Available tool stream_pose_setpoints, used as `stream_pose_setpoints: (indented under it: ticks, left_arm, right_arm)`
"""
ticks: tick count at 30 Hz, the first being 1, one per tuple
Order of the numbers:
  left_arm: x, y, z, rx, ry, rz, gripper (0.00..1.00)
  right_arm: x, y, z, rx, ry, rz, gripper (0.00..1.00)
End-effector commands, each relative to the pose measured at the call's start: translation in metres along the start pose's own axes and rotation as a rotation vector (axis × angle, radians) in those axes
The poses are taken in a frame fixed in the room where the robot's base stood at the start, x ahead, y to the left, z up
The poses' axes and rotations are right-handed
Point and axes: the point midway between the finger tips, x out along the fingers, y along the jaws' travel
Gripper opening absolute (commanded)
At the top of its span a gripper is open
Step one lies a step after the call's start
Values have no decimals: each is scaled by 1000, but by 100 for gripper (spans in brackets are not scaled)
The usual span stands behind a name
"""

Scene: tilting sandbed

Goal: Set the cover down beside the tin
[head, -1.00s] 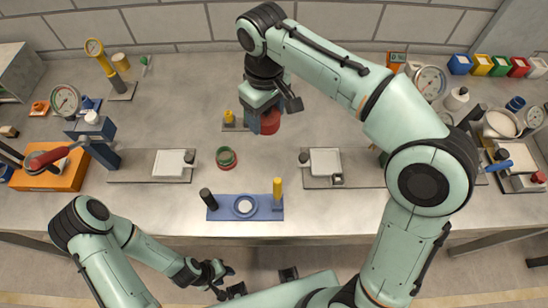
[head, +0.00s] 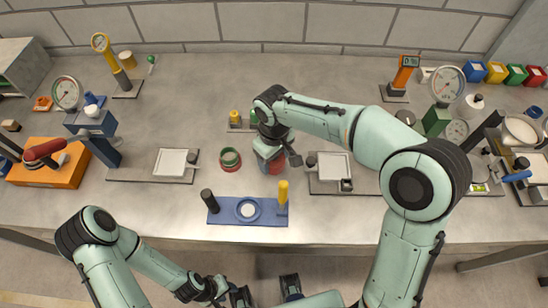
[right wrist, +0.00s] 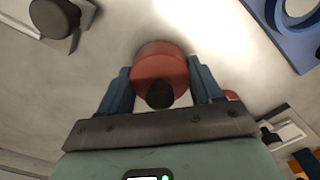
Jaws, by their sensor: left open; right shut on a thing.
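The cover is a round red lid with a black knob; it shows in the right wrist view (right wrist: 160,70) between blue fingers. In the head view the red cover (head: 276,164) is partly hidden by my right gripper (head: 270,160), which is shut on it. It is low over the bench, right of the tin; I cannot tell whether it touches the bench. My left gripper (head: 216,292) is open and empty, below the bench's front edge.
A blue plate with a ring and posts (head: 248,211) lies in front of the tin. Flat white pads stand left (head: 172,162) and right (head: 332,166). A small yellow-topped fixture (head: 235,120) is behind. Bare bench lies between tin and cover.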

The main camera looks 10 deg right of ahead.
Motion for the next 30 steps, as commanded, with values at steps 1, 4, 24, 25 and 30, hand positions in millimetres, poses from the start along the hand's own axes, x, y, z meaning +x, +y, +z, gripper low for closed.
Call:
stream_pose_setpoints:
  ticks: [1, 4, 24, 25, 30]
  left_arm:
    - [0, 0, 0, 0, 0, 0, 43]
    - [0, 0, 0, 0, 0, 0, 43]
    - [0, 0, 0, 0, 0, 0, 43]
    - [-2, 1, 0, 0, 1, 0, 43]
    - [-5, 2, -1, 1, 2, 1, 43]
  right_arm:
    - [1, 0, 0, 0, 0, 0, 35]
    - [1, 0, 0, 0, 0, 0, 35]
    - [1, 0, 0, 0, 0, 0, 90]
    - [-2, 0, 0, 0, 1, 1, 90]
    - [-27, 0, -1, -1, 4, 1, 90]
